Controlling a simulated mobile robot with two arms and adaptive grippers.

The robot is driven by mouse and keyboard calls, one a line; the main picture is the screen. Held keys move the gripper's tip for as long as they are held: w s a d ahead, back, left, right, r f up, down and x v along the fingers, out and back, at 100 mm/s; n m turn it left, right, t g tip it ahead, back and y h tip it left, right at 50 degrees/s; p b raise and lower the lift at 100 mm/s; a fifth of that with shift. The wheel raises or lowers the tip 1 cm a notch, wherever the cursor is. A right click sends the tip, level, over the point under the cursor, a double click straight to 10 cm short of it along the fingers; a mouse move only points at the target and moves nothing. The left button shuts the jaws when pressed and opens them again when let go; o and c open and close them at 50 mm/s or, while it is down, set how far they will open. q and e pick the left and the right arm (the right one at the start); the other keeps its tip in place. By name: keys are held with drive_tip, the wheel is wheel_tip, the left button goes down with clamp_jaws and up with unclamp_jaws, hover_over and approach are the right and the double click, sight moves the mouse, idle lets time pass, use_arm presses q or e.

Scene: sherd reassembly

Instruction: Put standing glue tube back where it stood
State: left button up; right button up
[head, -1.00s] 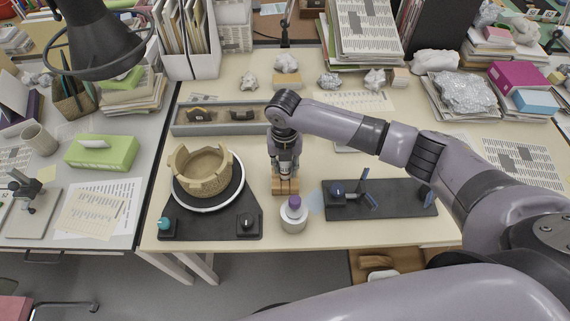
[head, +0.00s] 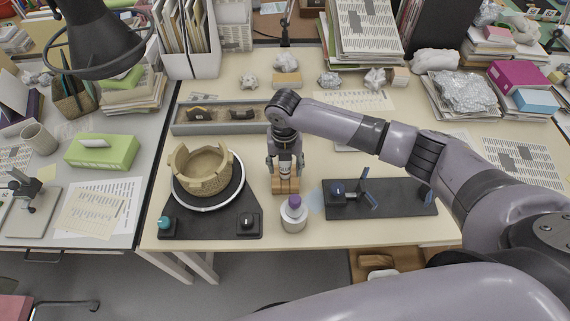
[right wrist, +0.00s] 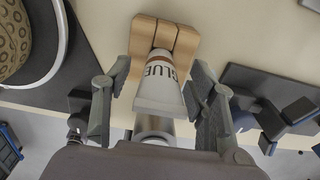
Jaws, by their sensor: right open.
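The glue tube (head: 285,166), white with a dark band and the word GLUE, stands upright in a small wooden stand (head: 285,187) near the middle of the table. In the right wrist view the tube (right wrist: 158,88) has its far end at the notch of the light wood stand (right wrist: 165,35). My right gripper (head: 285,163) is open, with one finger on each side of the tube. The right wrist view shows gaps between the tube and both fingers. My left gripper is not in view.
A white jar with a purple top (head: 293,213) stands just in front of the stand. A partly rebuilt pot (head: 203,172) sits on a turntable to the left. A dark mat with a small clamp device (head: 400,198) lies to the right. A grey sherd tray (head: 185,128) lies behind.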

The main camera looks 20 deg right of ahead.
drive_tip(key=shift+r, duration=0.25)
wheel_tip(320, 180, up, 12)
drive_tip(key=shift+f, duration=0.2)
idle(0.4)
